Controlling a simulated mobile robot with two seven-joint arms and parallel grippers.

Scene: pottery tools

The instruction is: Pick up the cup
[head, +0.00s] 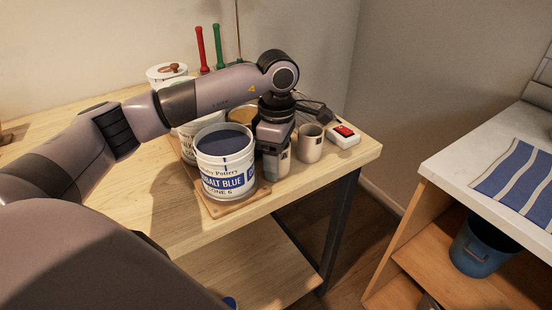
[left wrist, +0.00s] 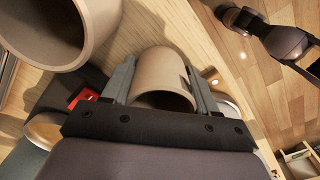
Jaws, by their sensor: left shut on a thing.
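My left gripper (head: 277,150) points down over the front right part of the wooden table. It is shut on a beige cup (left wrist: 165,72), which sits between the two fingers (left wrist: 163,88) in the left wrist view. A second beige cup (head: 310,143) stands just right of the gripper. A larger-looking beige vessel rim (left wrist: 82,40) shows at the upper left of the left wrist view.
A cobalt blue glaze bucket (head: 222,165) stands on a wooden board (head: 212,206) close left of the gripper. A white box with a red top (head: 344,133) lies near the table's right corner. More tubs (head: 166,72) stand behind my arm. A gap separates a white counter (head: 470,160).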

